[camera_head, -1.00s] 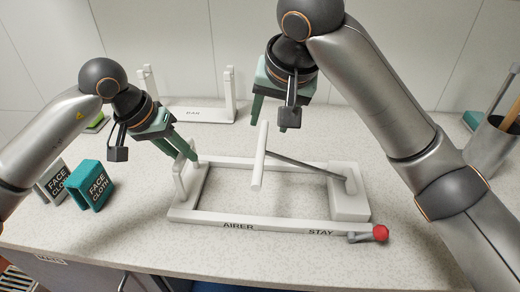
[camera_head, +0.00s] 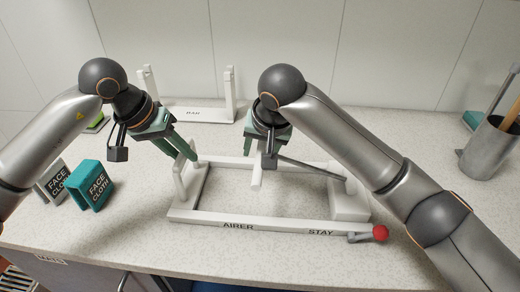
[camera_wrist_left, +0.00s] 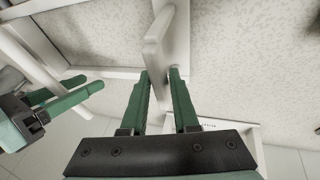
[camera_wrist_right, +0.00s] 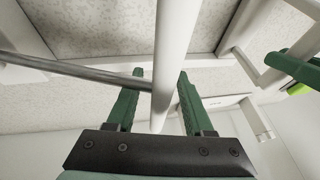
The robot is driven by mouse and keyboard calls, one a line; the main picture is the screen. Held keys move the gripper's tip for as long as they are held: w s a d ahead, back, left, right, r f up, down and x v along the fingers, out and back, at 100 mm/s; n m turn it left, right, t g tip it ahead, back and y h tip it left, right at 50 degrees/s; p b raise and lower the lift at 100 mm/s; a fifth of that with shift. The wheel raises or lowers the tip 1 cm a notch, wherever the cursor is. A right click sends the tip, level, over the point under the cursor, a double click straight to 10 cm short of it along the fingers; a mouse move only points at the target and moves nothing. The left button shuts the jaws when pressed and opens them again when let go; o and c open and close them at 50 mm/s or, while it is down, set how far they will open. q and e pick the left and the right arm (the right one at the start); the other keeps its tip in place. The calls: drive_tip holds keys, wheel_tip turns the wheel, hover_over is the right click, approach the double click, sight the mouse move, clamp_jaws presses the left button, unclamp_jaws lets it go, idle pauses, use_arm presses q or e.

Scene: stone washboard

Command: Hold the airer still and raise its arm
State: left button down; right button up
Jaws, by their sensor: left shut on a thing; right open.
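The white airer (camera_head: 200,217) stands on the counter, its front rail marked AIRER and STAY. My left gripper (camera_head: 188,153) is shut on its left upright; the left wrist view shows the upright (camera_wrist_left: 158,50) between the fingers. The airer's white arm (camera_head: 257,178) is a bar joined to a thin grey rod (camera_head: 312,168) running to the right block (camera_head: 348,205). My right gripper (camera_head: 266,152) is open at the arm; in the right wrist view its fingers lie either side of the white bar (camera_wrist_right: 168,80). The head view mostly hides its fingertips.
A lever with a red knob (camera_head: 380,232) sticks out at the airer's front right. Two face cloth blocks, grey (camera_head: 50,182) and teal (camera_head: 90,185), stand at left. A white rack (camera_head: 205,115) stands behind. A metal pot (camera_head: 488,150) is at right.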

drive_tip(key=shift+c, duration=0.3)
clamp_jaws()
idle(1.1)
